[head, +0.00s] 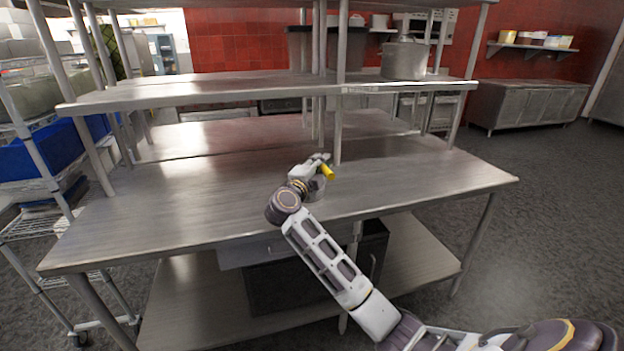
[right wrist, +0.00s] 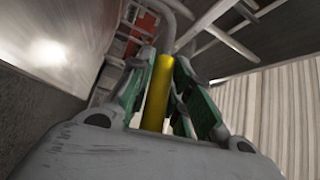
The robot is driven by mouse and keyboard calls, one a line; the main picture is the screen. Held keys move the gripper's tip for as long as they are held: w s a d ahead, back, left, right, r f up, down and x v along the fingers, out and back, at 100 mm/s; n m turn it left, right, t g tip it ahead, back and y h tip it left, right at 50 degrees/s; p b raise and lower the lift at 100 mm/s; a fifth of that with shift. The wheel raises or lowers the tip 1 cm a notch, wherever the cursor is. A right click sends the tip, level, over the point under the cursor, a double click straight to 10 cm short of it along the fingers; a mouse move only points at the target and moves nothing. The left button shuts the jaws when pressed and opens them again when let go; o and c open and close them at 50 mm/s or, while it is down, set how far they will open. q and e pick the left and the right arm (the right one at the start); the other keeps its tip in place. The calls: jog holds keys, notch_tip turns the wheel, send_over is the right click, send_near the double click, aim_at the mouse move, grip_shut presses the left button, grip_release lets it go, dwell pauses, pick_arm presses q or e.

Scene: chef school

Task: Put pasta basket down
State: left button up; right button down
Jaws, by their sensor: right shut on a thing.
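My right gripper (head: 319,164) is over the front middle of the steel table, shut on the yellow handle of the pasta basket (head: 328,172). In the right wrist view the yellow handle (right wrist: 157,92) runs between the green-lined fingers of the gripper (right wrist: 166,68). Grey metal bars show beyond the handle; I cannot tell which belong to the basket. The basket's body is mostly hidden by the gripper in the head view, so I cannot tell whether it touches the table. My left gripper is out of view.
The steel tabletop (head: 200,205) is broad and bare on both sides of the gripper. Upright posts and a raised shelf (head: 220,92) stand behind it, with a metal pot (head: 404,61) on the shelf. A wire rack with a blue bin (head: 25,160) stands at the left.

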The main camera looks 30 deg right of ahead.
jog(key=shift+r, duration=0.1)
